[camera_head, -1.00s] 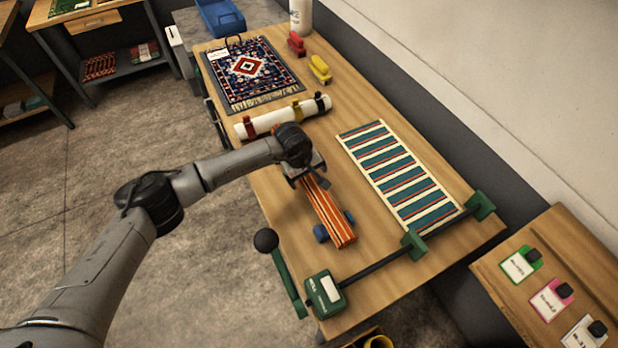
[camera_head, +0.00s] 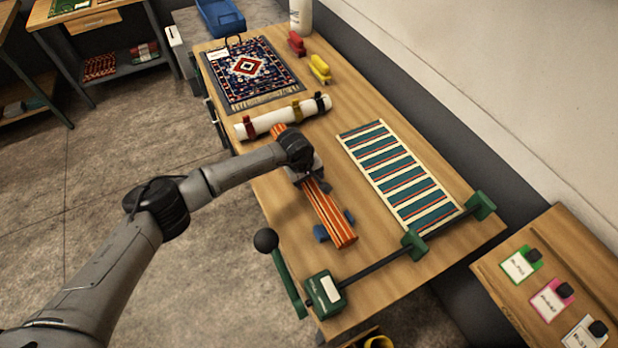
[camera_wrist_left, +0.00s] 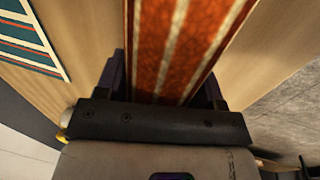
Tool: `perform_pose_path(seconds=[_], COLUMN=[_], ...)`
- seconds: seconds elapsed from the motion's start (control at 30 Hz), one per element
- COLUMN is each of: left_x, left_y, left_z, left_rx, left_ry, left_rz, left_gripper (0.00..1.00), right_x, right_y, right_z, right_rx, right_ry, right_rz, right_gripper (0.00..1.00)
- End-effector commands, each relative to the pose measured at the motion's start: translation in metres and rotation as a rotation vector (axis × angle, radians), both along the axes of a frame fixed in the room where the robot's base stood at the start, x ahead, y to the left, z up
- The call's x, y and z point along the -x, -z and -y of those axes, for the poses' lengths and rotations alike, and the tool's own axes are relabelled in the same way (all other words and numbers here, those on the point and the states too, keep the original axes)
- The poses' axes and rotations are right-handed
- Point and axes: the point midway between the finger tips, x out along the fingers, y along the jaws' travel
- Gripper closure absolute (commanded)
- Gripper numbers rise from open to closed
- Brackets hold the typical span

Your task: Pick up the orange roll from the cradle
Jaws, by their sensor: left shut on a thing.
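The orange roll (camera_head: 328,213), striped with cream and dark lines, lies lengthwise on the wooden table. Its near end is by the blue cradle (camera_head: 321,233), which shows on both sides of it; I cannot tell whether the roll is clear of the cradle. My left gripper (camera_head: 309,183) is over the roll's middle, shut on it. In the left wrist view the roll (camera_wrist_left: 185,45) runs between the two dark fingers, and my left gripper (camera_wrist_left: 165,85) straddles it. The far end of the roll shows beyond my wrist. My right gripper is not in view.
A white roll with coloured bands (camera_head: 270,120) lies just beyond the orange roll. A teal striped rug (camera_head: 400,175) lies flat to the right. A green-ended bar (camera_head: 375,268) with a black-knobbed lever (camera_head: 266,240) spans the near edge. A patterned rug (camera_head: 250,70) is at the back.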

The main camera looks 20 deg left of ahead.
Motion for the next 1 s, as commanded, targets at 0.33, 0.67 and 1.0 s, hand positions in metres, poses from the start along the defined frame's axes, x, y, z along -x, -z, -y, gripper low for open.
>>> perform_pose_path(seconds=[0.33, 0.67, 1.0], left_x=[-0.001, -0.002, 0.000], left_y=[-0.001, -0.014, -0.046], left_z=[0.000, 0.000, 0.007], left_rx=[0.001, 0.001, 0.000], left_ry=[0.000, 0.001, 0.002], left_rz=[0.002, 0.006, 0.004], left_gripper=[0.78, 0.78, 0.78], right_x=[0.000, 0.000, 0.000], right_y=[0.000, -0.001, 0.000], right_z=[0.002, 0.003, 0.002], right_rx=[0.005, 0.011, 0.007], right_ry=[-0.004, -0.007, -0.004], right_rz=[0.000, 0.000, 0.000], right_gripper=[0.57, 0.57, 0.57])
